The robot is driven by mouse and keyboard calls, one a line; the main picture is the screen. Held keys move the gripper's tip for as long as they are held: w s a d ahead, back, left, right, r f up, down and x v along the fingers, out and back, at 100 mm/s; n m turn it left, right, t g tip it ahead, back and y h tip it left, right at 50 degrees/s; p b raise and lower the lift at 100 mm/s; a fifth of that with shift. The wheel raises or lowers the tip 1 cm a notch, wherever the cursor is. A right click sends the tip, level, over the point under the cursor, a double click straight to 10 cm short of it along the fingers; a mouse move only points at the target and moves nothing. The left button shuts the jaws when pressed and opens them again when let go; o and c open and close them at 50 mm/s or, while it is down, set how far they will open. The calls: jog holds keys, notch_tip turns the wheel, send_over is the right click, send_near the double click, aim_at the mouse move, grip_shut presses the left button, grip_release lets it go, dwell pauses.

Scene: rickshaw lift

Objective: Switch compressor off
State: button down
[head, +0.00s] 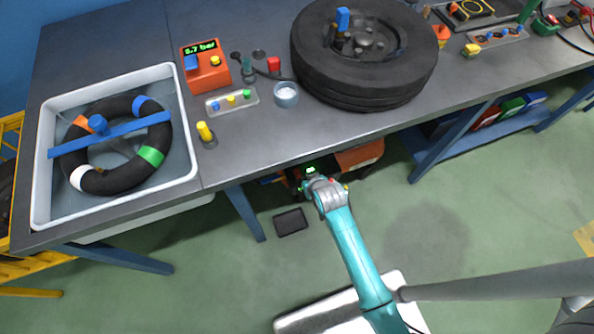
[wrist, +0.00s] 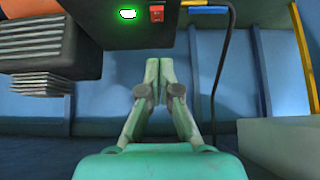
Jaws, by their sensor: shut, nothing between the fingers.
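The compressor (head: 360,155) is an orange and dark machine under the workbench, partly hidden by the bench top and my arm. Which way the switch is set is too small to tell. My gripper (wrist: 159,62) is shut and empty, with its fingertips below the switch in the picture and apart from it. In the head view, my gripper (head: 312,182) is at the bench's front edge, close to the compressor.
A dark pad (head: 290,222) lies on the floor. A black cable (wrist: 222,70) hangs right of my gripper.

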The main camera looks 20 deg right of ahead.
jog(key=shift+w, duration=1.2)
send_over(297, 174)
jog(key=s, duration=0.1)
notch_tip(297, 174, down, 8)
jog(key=shift+s+f, duration=0.25)
jog(key=shift+f, duration=0.4)
jog(key=shift+s+f, duration=0.15)
jog(key=shift+f, duration=0.4)
jog(key=shift+s+f, duration=0.1)
jog(key=shift+f, duration=0.6)
